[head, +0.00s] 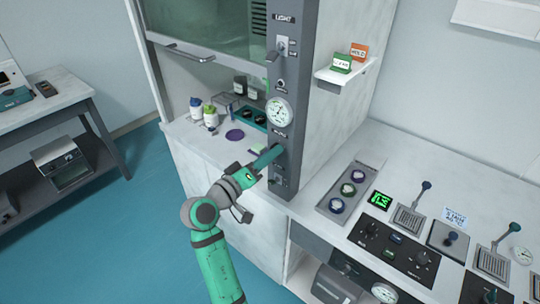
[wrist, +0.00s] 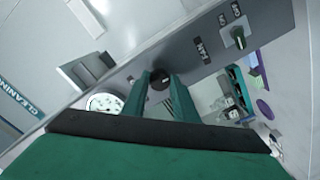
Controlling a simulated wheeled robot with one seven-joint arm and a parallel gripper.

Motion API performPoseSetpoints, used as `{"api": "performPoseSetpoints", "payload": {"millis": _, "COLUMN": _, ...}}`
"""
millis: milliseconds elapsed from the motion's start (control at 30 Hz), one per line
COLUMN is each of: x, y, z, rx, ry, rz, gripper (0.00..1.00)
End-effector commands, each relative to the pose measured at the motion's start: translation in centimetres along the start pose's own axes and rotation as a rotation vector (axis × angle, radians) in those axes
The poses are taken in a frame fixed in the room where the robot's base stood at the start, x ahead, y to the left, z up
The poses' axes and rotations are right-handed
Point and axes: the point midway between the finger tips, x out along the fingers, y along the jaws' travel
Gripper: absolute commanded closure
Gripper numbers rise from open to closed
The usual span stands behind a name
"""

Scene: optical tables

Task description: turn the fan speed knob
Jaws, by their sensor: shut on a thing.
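The fan speed knob (wrist: 160,80) is a dark round knob on the grey front post (head: 286,100) of the fume hood. It shows in the wrist view next to a label that appears to read FAN. My gripper (wrist: 162,82) has its two green fingers on either side of the knob, shut on it. In the head view my gripper (head: 272,156) reaches the post below the round white gauge (head: 279,112), and its fingers hide the knob. I cannot tell the knob's setting.
A toggle switch (wrist: 238,36) with off and on marks sits close by on the post. The hood's worktop holds bottles (head: 210,115) and a purple disc (head: 235,134). The bench at right carries a panel with several knobs (head: 347,189) and levers (head: 421,193).

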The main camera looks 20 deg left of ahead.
Motion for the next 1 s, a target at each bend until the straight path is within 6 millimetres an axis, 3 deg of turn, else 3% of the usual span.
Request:
{"api": "performPoseSetpoints", "payload": {"millis": 667, "x": -0.04, "y": -0.09, "z": -0.11, "rx": -0.056, "ry": 0.002, "rz": -0.002, "gripper": 0.96}}
{"api": "performPoseSetpoints", "payload": {"millis": 700, "x": -0.04, "y": -0.09, "z": -0.11, "rx": -0.056, "ry": 0.002, "rz": -0.002, "gripper": 0.64}}
{"api": "performPoseSetpoints", "payload": {"millis": 733, "x": -0.04, "y": -0.09, "z": -0.11, "rx": -0.056, "ry": 0.002, "rz": -0.002, "gripper": 0.57}}
{"api": "performPoseSetpoints", "payload": {"millis": 1000, "x": -0.01, "y": -0.03, "z": -0.06, "rx": -0.055, "ry": 0.001, "rz": -0.001, "gripper": 0.55}}
